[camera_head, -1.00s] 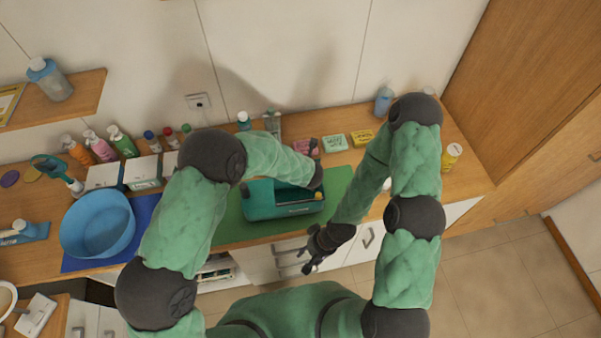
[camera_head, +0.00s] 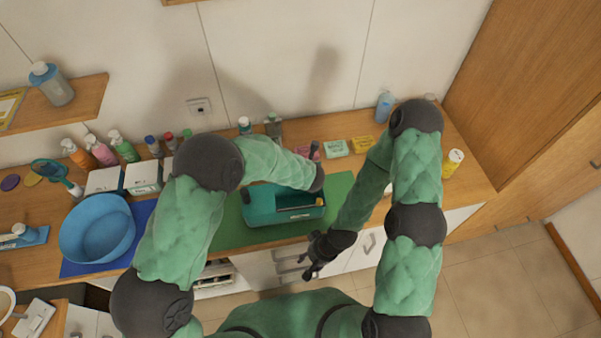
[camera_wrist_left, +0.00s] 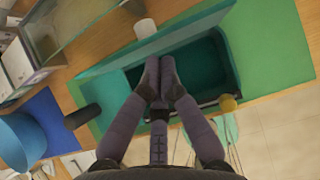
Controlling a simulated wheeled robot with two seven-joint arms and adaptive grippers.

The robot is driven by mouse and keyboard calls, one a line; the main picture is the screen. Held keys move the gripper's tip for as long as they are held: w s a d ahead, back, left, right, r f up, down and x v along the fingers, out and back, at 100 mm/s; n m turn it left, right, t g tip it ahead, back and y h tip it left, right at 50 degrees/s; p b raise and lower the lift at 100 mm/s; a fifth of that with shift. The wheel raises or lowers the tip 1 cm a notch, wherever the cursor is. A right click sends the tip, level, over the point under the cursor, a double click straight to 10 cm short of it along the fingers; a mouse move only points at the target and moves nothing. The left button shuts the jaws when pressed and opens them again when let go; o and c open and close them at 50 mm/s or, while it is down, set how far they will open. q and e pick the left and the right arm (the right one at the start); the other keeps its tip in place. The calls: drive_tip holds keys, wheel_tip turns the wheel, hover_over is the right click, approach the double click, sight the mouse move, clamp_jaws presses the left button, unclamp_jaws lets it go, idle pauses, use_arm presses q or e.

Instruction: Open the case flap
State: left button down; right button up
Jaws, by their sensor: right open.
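The teal case (camera_head: 290,215) sits on the green mat (camera_head: 228,232) in the middle of the counter. In the left wrist view the case's dark inside (camera_wrist_left: 205,65) shows, with a teal panel (camera_wrist_left: 185,35) along its far side, which looks like the raised flap. My left gripper (camera_wrist_left: 160,75) is over the case opening with its fingertips together and nothing seen between them. In the head view my left forearm and wrist hide it and part of the case. My right gripper (camera_head: 312,262) is open and empty in front of the counter edge, apart from the case.
A blue bowl (camera_head: 97,228) stands on a blue mat at the left, with white boxes (camera_head: 142,175) behind it. Several bottles line the wall. Small pink, green and yellow boxes (camera_head: 361,144) lie behind the case. A yellow bottle (camera_head: 453,162) stands at the right end.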

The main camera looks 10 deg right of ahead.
use_arm(q)
drive_tip(key=v, duration=1)
drive_tip(key=shift+s+r, duration=0.2)
